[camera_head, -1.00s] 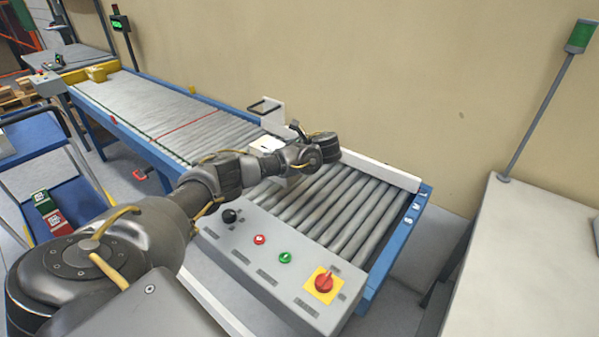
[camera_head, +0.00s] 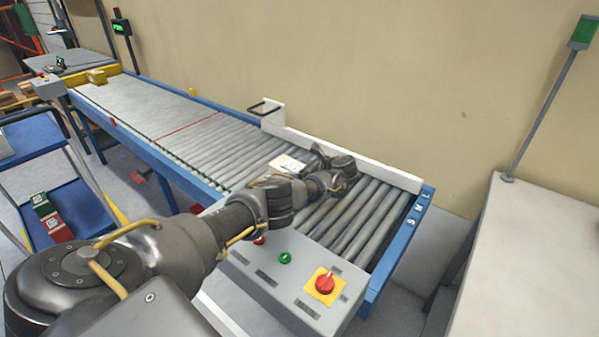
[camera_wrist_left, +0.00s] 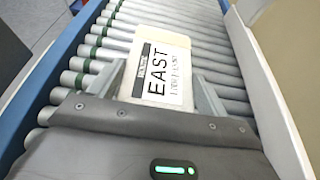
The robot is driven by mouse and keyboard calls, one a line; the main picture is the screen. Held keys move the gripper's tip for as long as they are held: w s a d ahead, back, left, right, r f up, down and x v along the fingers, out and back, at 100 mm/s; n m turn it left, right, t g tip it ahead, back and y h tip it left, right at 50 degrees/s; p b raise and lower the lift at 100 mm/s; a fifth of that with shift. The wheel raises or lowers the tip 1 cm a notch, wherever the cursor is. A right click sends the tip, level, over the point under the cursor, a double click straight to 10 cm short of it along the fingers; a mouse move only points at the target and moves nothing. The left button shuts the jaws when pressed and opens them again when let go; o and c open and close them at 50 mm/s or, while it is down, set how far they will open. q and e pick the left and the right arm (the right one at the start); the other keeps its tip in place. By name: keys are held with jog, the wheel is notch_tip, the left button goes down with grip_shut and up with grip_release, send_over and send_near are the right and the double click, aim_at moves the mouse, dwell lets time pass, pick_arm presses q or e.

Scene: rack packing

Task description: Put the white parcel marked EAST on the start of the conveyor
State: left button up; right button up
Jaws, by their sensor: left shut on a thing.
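The white parcel marked EAST (camera_wrist_left: 172,62) is between the fingers of my left gripper (camera_wrist_left: 155,90) in the left wrist view. Its label faces the camera and the fingers touch its two sides. In the head view the parcel (camera_head: 288,164) shows beyond my left gripper (camera_head: 312,158), over the rollers of the conveyor (camera_head: 364,208). Whether its underside rests on the rollers I cannot tell. The forearm and wrist hide part of the parcel and of the rollers. My right gripper is not in view.
A grey control box (camera_head: 300,285) with a red knob stands along the conveyor's near side. A white guide rail (camera_head: 375,172) runs along the wall side. A cart (camera_head: 75,195) with red and green boxes stands at left. A grey table (camera_head: 530,260) is at right.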

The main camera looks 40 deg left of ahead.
pick_arm(q)
jog(key=shift+a, duration=0.1)
jog(key=shift+f, duration=0.1)
jog(key=o, duration=1.7)
